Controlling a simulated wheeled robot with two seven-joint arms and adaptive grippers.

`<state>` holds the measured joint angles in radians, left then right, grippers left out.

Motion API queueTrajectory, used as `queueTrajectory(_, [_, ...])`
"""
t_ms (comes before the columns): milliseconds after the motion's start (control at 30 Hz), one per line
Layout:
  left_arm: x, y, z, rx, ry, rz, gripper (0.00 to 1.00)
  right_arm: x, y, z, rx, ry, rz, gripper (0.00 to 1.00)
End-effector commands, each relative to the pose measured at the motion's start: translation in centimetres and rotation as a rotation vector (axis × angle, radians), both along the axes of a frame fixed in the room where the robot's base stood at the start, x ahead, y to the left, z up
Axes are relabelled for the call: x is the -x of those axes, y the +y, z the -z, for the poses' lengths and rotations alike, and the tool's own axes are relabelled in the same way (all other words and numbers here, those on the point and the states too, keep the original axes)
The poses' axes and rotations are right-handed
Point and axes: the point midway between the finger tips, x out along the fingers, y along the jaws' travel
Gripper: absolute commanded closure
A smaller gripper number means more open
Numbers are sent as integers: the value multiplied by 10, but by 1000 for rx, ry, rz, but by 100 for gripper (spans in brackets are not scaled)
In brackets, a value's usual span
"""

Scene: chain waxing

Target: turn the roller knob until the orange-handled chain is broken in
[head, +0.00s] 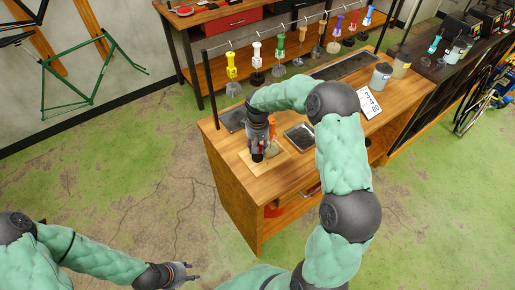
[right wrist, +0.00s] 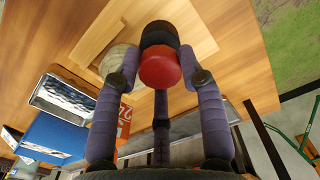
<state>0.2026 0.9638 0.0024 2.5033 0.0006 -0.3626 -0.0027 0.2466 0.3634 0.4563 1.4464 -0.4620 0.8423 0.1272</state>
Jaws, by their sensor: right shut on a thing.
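The roller knob (right wrist: 160,68) has a red cap and a black body and stands on the wooden board (right wrist: 205,35). My right gripper (head: 258,150) reaches down over the workbench; in the right wrist view its fingers (right wrist: 160,75) close around the knob. The orange handle (head: 272,128) stands beside the gripper, and it shows partly behind a finger in the right wrist view (right wrist: 125,125). A pale round thing (right wrist: 118,62) lies beside the knob; I cannot make out the chain on it. My left gripper (head: 188,273) is open and empty, low over the floor.
Several coloured handles, such as a yellow one (head: 231,66), hang from a rail along the workbench (head: 235,185). A metal tray (head: 300,136) lies right of the board. Pots (head: 381,75) and a number card (head: 369,104) stand farther right.

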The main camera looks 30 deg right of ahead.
Motion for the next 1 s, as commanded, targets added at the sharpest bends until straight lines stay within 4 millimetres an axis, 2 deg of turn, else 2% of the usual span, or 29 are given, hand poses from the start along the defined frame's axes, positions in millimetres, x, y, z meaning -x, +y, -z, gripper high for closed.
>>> queueTrajectory(1000, [0,0,38,0,0,0,60,-1,0,0,0,-4,962,92])
